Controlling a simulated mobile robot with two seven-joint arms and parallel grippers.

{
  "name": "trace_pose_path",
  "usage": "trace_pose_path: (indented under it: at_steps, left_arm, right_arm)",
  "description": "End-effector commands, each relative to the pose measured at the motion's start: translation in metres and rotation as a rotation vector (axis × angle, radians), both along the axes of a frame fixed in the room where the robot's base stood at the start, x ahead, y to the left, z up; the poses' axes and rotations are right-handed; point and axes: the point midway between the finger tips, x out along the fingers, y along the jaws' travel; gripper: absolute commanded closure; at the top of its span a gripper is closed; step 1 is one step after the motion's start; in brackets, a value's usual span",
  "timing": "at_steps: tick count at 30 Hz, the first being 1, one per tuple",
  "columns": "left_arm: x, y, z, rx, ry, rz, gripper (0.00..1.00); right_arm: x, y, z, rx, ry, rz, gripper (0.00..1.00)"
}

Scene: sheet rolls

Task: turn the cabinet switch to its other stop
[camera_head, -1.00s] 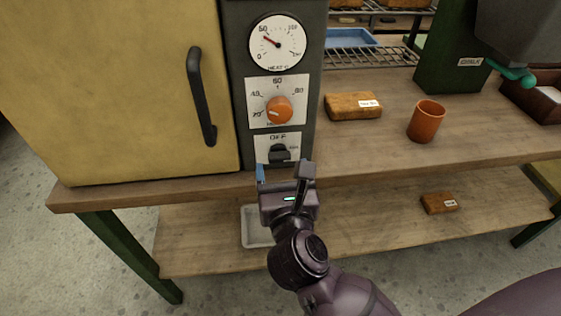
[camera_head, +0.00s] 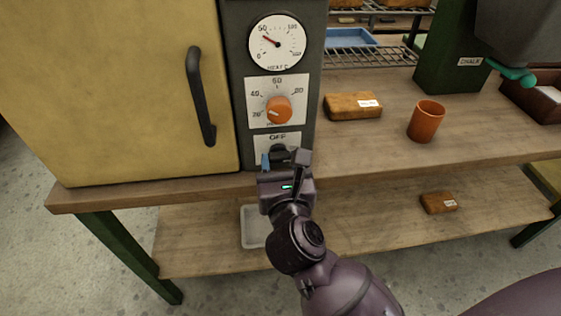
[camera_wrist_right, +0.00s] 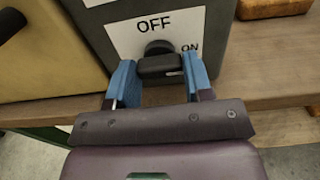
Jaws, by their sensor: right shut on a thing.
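The cabinet switch is a black knob with a bar-shaped grip (camera_wrist_right: 160,66) on a white plate (camera_wrist_right: 120,38) low on the dark control panel. OFF is printed above it and ON to its right. In the right wrist view the bar lies roughly level, with a small white mark towards its right end, on the ON side. My right gripper (camera_wrist_right: 162,72) is shut on the bar, one blue finger at each end. In the head view the right gripper (camera_head: 285,160) covers much of the switch. My left gripper is not in view.
Above the switch are an orange heat knob (camera_head: 279,109) and a round gauge (camera_head: 277,43). The yellow cabinet door (camera_head: 110,95) with a dark handle (camera_head: 201,97) is at left. To the right, a brown block (camera_head: 353,106) and an orange cup (camera_head: 426,121) stand on the bench (camera_head: 365,152).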

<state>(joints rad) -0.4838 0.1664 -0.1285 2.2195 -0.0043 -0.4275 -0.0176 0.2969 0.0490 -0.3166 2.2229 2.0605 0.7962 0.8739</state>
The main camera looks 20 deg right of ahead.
Motion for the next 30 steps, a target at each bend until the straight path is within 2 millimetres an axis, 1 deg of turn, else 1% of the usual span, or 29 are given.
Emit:
trace_pose_path:
  at_steps: [5,11,14,18,30]
  left_arm:
    - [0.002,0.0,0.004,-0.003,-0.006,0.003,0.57]
    - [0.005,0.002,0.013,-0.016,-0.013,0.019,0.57]
    - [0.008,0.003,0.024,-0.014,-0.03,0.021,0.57]
    - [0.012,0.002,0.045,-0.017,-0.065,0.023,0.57]
    - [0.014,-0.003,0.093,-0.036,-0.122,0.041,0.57]
  right_arm:
    - [0.0,0.0,0.002,-0.022,0.003,-0.001,0.77]
    - [0.0,0.0,0.007,-0.105,0.022,-0.001,0.77]
    - [0.0,0.0,0.01,-0.173,0.038,-0.002,0.77]
    - [0.0,0.0,0.012,-0.29,0.071,-0.002,0.77]
    - [0.0,0.0,0.011,-0.655,0.181,-0.003,0.77]
